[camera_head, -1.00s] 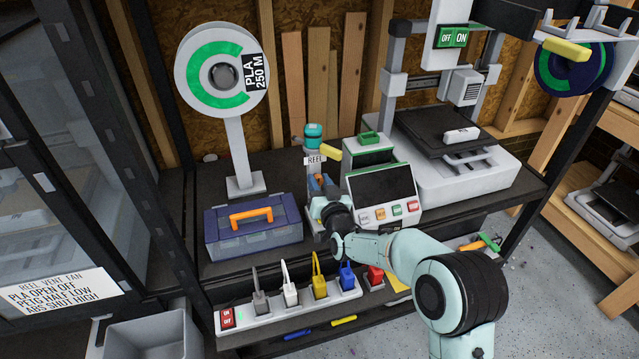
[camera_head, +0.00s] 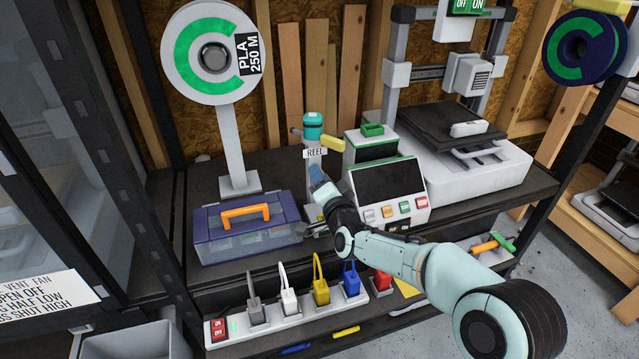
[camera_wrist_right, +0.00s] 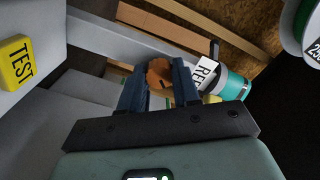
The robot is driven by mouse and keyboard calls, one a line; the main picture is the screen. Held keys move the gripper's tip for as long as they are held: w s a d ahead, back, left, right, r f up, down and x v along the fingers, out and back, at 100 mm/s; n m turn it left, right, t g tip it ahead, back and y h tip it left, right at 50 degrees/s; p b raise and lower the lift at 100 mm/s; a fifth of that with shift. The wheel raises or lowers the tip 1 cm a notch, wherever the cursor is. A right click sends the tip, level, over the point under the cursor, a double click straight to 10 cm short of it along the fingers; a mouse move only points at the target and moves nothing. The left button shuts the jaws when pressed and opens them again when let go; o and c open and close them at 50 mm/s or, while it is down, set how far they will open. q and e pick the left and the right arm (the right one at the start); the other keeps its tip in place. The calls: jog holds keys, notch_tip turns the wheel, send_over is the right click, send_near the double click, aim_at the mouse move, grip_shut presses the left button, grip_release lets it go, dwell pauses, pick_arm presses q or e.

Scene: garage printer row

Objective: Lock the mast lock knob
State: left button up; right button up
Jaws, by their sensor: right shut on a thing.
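The mast lock knob (camera_wrist_right: 160,73) is a small orange-brown lobed knob, seen in the right wrist view between my right gripper's fingers (camera_wrist_right: 160,88). That gripper is shut on it. In the head view my right gripper (camera_head: 319,180) is at the lower part of the grey mast, below the white REEL label (camera_head: 314,153), and hides the knob. The mast has a teal cap (camera_head: 313,120), which also shows in the right wrist view (camera_wrist_right: 236,84). My left gripper is not in view.
A blue toolbox (camera_head: 247,238) stands left of the gripper, and a control box with a dark screen (camera_head: 388,184) stands close on its right. A power strip with plugs (camera_head: 268,333) lies below in front. A spool stand (camera_head: 234,150) rises behind the toolbox.

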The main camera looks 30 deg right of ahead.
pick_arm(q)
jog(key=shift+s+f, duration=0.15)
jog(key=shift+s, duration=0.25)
pick_arm(e)
jog(key=m, duration=0.8)
jog(key=shift+m, duration=0.4)
jog(key=o, duration=1.1)
jog(key=shift+c, duration=0.2)
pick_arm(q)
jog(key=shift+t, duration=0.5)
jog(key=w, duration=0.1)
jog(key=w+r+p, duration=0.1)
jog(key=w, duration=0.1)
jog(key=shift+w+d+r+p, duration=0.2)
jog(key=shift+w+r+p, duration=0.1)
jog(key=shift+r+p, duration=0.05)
pick_arm(e)
jog(key=v, duration=1.3)
jog(key=shift+s, duration=0.25)
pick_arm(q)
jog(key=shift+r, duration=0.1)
pick_arm(e)
jog(key=shift+d+f, duration=0.1)
